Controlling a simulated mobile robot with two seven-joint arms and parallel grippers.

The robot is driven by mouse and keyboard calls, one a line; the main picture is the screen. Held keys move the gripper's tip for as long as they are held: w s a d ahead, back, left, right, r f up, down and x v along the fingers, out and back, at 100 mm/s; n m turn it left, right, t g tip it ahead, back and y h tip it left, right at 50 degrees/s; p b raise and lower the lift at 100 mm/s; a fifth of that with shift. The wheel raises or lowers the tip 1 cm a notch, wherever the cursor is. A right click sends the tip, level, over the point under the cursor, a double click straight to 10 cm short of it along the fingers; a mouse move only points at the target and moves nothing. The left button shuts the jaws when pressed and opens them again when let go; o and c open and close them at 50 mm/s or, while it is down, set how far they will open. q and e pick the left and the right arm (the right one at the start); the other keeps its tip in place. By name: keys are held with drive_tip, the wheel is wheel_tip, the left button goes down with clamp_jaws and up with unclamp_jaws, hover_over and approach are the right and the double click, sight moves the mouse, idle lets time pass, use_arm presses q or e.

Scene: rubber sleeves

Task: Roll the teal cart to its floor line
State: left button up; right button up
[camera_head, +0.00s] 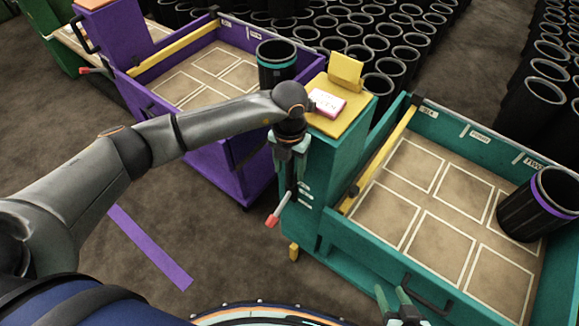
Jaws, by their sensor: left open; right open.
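The teal cart (335,195) stands at the right, with a tray of white-outlined squares and a dark bar handle (428,297) on its near wall. A lever with a red tip (272,220) sticks out at its left end. My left gripper (291,168) points down, open, at that lever; I cannot tell whether it touches. My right gripper (391,297) is open at the bottom edge, left of the bar handle and apart from it. A black sleeve with a purple band (529,208) stands in the tray's right corner. No teal floor line shows.
A purple cart (122,35) with a teal-banded sleeve (276,65) stands close behind at the left, a green cart (48,18) beyond it. A purple floor line (148,245) lies on open floor at left. Many black sleeves (375,90) fill the back.

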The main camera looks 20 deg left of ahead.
use_arm(q)
drive_tip(key=shift+f, duration=0.15)
drive_tip(key=shift+c, duration=0.4)
clamp_jaws()
idle(1.0)
